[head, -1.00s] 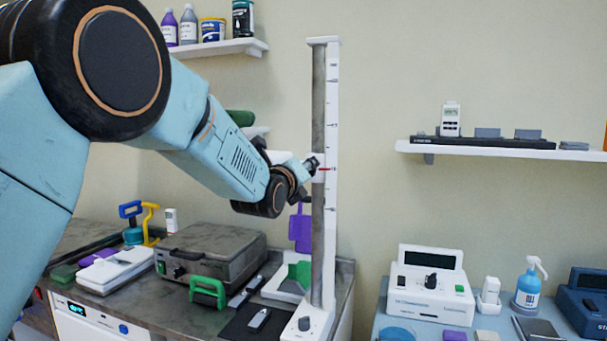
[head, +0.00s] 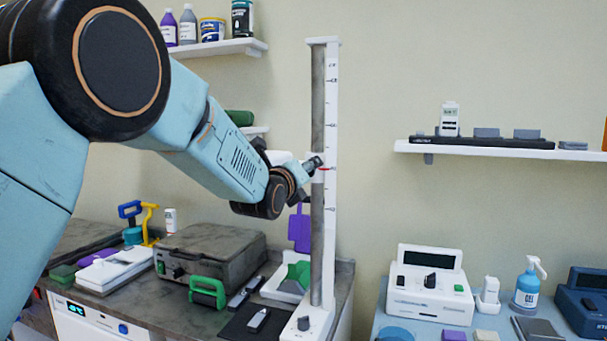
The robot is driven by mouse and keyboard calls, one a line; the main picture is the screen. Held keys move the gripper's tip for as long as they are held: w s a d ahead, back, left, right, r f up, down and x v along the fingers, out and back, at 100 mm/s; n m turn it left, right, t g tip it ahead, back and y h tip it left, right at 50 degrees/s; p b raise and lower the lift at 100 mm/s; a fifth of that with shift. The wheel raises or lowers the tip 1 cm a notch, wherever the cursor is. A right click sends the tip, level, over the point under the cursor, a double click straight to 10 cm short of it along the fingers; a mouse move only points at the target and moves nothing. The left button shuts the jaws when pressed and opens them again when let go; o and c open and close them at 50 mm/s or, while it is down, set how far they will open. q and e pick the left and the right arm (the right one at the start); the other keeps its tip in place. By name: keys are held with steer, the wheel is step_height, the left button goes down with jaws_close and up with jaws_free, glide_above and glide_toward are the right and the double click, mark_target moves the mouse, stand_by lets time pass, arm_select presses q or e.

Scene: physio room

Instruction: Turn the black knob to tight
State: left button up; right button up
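A tall white stand (head: 331,120) with a grey rail and a marked scale rises in the middle. My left gripper (head: 314,164) is at the stand's rail, level with a small red pointer on the scale. Its dark fingers are small in the view and cover that spot, so any knob there is hidden and I cannot tell whether they grip something. A dark knob (head: 303,323) sits on the stand's white foot, well below the gripper. No "tight" marking can be read. My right gripper is not in view.
A grey case (head: 212,262) and a green-handled item (head: 208,292) stand on the left counter. A white device (head: 430,304) with a black dial and a blue pump bottle (head: 528,288) stand at right. A wall shelf (head: 475,149) is above them.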

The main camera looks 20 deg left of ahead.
arm_select(q)
steer(key=s, duration=1.2)
steer(key=shift+a, duration=0.2)
